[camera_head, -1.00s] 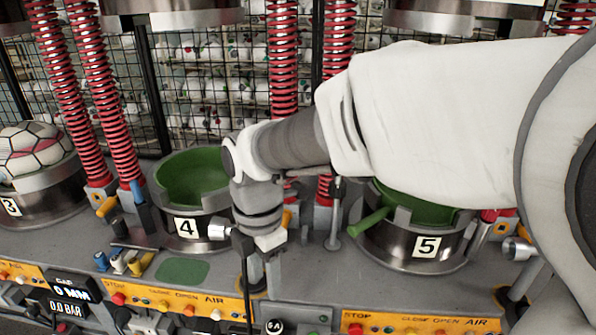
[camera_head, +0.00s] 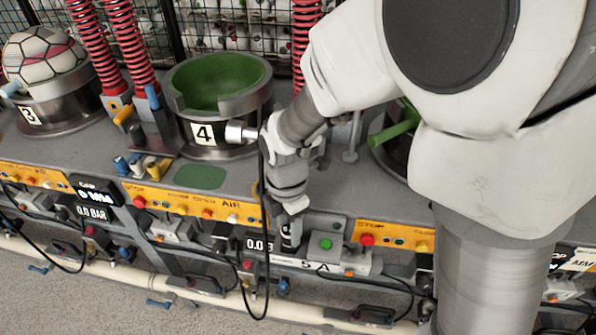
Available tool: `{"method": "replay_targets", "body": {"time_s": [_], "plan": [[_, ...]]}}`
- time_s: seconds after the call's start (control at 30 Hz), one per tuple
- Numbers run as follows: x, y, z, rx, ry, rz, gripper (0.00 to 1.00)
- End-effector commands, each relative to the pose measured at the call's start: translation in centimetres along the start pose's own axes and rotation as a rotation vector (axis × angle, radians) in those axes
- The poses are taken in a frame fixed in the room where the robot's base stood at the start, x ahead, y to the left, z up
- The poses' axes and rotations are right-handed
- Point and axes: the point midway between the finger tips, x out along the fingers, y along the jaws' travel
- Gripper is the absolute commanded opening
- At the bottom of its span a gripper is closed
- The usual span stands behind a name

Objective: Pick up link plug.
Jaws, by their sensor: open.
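My gripper (camera_head: 291,222) points down at the front edge of the press bench, right of cup 4. Its jaws are open, small in the picture and partly hidden by the wrist. A dark upright piece with a white mark (camera_head: 290,238) shows right at the jaws; it looks like the link plug, but I cannot tell for sure. It stands by the grey block marked 5 A (camera_head: 320,264). Whether the jaws are around it or just above it is unclear.
Cup 4 (camera_head: 204,134) with its green lining stands behind left of my wrist. My arm partly hides the green-handled cup at right. A black cable (camera_head: 263,270) hangs beside the gripper. Buttons (camera_head: 367,239) and hoses line the front.

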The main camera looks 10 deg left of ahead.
Motion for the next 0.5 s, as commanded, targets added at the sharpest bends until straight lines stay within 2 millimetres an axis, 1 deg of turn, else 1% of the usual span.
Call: {"method": "replay_targets", "body": {"time_s": [0.03,0.1,0.33,0.37,0.5], "plan": [[0.67,-0.04,0.0,0.0,0.0,-0.002,0.48],[1.05,-0.03,0.02,0.0,-0.001,-0.001,0.48],[1.13,0.0,0.02,0.0,-0.001,0.001,0.48],[1.12,0.0,0.02,0.0,-0.001,0.001,0.45],[1.11,0.0,0.01,0.0,-0.001,0.001,0.2]]}}
